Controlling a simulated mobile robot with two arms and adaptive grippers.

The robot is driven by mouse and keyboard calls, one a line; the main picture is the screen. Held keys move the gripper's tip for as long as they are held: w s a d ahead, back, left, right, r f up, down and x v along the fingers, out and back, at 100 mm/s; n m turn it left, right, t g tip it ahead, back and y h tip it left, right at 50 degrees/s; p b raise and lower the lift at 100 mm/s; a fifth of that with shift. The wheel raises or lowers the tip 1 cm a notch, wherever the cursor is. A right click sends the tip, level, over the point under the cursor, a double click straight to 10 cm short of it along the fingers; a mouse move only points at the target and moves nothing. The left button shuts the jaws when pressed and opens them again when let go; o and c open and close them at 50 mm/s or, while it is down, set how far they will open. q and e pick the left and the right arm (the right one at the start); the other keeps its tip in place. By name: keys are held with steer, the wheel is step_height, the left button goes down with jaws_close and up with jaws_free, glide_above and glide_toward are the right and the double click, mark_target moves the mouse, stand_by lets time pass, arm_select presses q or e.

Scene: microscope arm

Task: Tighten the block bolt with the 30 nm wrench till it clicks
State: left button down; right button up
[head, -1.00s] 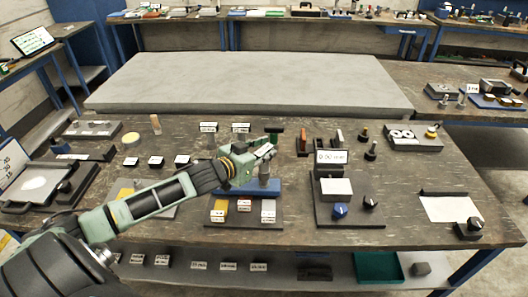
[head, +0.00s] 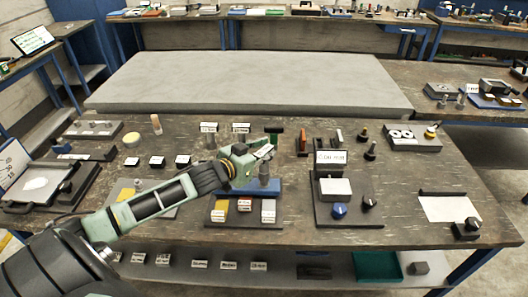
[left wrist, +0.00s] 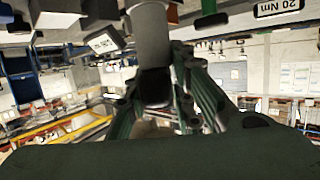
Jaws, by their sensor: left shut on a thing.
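My left gripper (head: 264,153) is over the middle of the bench, above a blue block (head: 262,189). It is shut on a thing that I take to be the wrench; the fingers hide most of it. A grey upright cylinder (head: 264,170) stands between the gripper and the block. In the left wrist view, a grey cylinder (left wrist: 152,35) with a dark end lies between the fingers. A "20 Nm" label (left wrist: 278,8) shows there at the upper right. The block bolt is hidden, and I cannot tell how the wrench sits on it. My right gripper is out of view.
A green-handled item (head: 274,136) is just behind the gripper. A bare grey slab (head: 250,80) lies beyond.

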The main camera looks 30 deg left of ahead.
arm_select(q)
steer(key=shift+f+b, duration=0.65)
steer(key=shift+f, duration=0.8)
steer(key=shift+w, duration=0.1)
stand_by(0.5)
steer(key=shift+r+m+h, duration=0.1)
steer(key=shift+m+h, duration=0.2)
steer(key=shift+m, duration=0.1)
steer(key=shift+a+m+h, duration=0.15)
steer(key=shift+m+h, duration=0.15)
steer(key=shift+h, duration=0.1)
steer(key=shift+d+h, duration=0.25)
steer(key=shift+h, duration=0.15)
steer(key=shift+a+m+g+h+b, duration=0.15)
steer(key=shift+m+g+h+b, duration=0.25)
steer(key=shift+m+h+b, duration=0.15)
steer(key=shift+d+m+h, duration=0.2)
steer(key=shift+m+h, duration=0.05)
steer(key=shift+m, duration=0.1)
steer(key=shift+m+h, duration=0.3)
steer(key=shift+h, duration=0.1)
steer(key=shift+g, duration=0.3)
